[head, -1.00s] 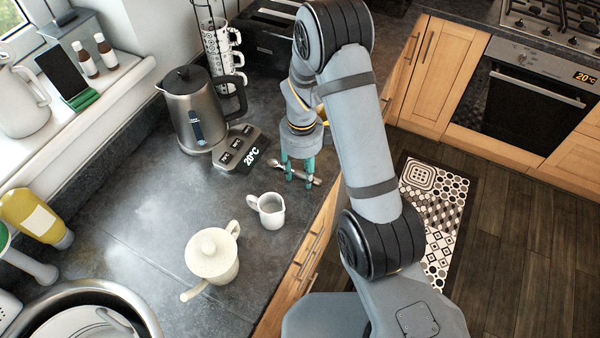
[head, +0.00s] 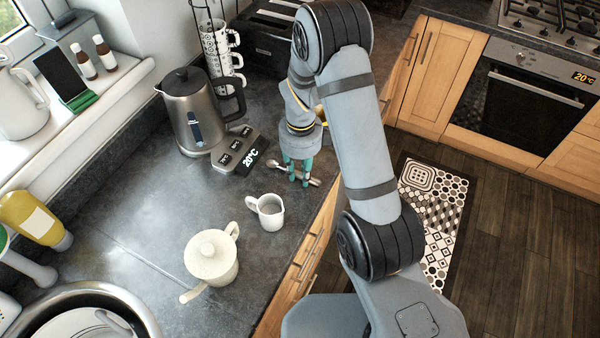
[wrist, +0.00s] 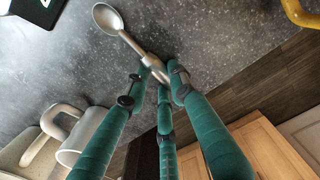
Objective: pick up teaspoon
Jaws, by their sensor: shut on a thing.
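The teaspoon (wrist: 113,24) is silver and lies at the counter's edge, its bowl toward the upper left in the wrist view. In the head view the teaspoon (head: 314,182) shows only in part, around my fingers. My gripper (head: 298,182) points down at the counter with its teal fingers closed together. In the wrist view the fingertips of my gripper (wrist: 158,80) are shut on the teaspoon's handle. The far end of the handle is hidden behind the fingers. I cannot tell whether the spoon is clear of the counter.
A small white jug (head: 268,211) and a cream teapot (head: 212,257) stand left of my gripper. A kettle (head: 195,110) on its base and a mug rack (head: 222,50) stand behind. The counter's front edge drops off just right of the spoon.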

